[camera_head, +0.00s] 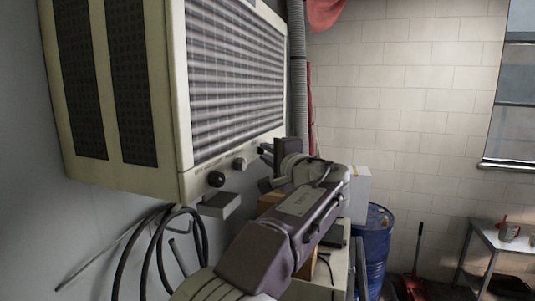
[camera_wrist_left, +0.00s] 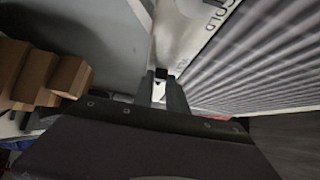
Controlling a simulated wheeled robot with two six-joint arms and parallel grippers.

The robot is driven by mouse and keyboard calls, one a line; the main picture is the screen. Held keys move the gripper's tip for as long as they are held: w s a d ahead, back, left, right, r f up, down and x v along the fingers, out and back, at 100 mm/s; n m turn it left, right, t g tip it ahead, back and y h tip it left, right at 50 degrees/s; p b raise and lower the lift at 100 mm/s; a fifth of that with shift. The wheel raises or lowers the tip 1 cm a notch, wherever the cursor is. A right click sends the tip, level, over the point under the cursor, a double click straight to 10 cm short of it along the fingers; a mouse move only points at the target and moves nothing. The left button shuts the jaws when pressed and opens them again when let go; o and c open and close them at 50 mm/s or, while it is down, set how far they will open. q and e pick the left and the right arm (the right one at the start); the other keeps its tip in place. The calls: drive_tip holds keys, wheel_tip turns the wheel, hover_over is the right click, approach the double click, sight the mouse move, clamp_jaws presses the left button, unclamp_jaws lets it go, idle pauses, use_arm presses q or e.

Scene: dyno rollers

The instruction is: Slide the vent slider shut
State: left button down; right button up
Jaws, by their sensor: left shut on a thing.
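The cream wall unit (camera_head: 168,95) with a slatted grille (camera_head: 235,75) hangs at upper left in the head view. Its lower front strip carries a black knob (camera_head: 215,179) and a grey knob (camera_head: 240,163). My left gripper (camera_head: 267,152) is at the right part of this strip, beyond the knobs. In the left wrist view its fingers (camera_wrist_left: 160,90) are shut on a small black piece (camera_wrist_left: 160,73) at the unit's lower edge, which appears to be the vent slider's handle. The slider's track is hidden. My right gripper is out of view.
A grey box-like piece (camera_head: 220,205) juts out below the black knob. Black hoses (camera_head: 155,250) hang below the unit. A blue barrel (camera_head: 377,245) stands beyond my arm. Brown boxes (camera_wrist_left: 45,75) show at left in the wrist view.

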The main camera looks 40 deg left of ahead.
sight(252, 154)
use_arm(q)
drive_tip(key=s+b, duration=0.1)
drive_tip(key=s+f+b, duration=0.1)
drive_tip(key=b, duration=0.1)
drive_tip(key=shift+d, duration=0.3)
drive_tip(key=shift+s+d+r+b, duration=0.2)
drive_tip(key=shift+s+b, duration=0.2)
drive_tip(key=shift+s, duration=0.25)
drive_tip(key=shift+s+d+r+b, duration=0.1)
drive_tip(key=shift+s+d+b, duration=0.1)
drive_tip(key=shift+s+b, duration=0.3)
drive_tip(key=shift+s+d+r, duration=0.1)
drive_tip(key=shift+s, duration=0.35)
drive_tip(key=shift+w, duration=0.1)
drive_tip(key=c, duration=1.4)
unclamp_jaws()
drive_tip(key=shift+o, duration=0.4)
drive_tip(key=shift+r, duration=0.1)
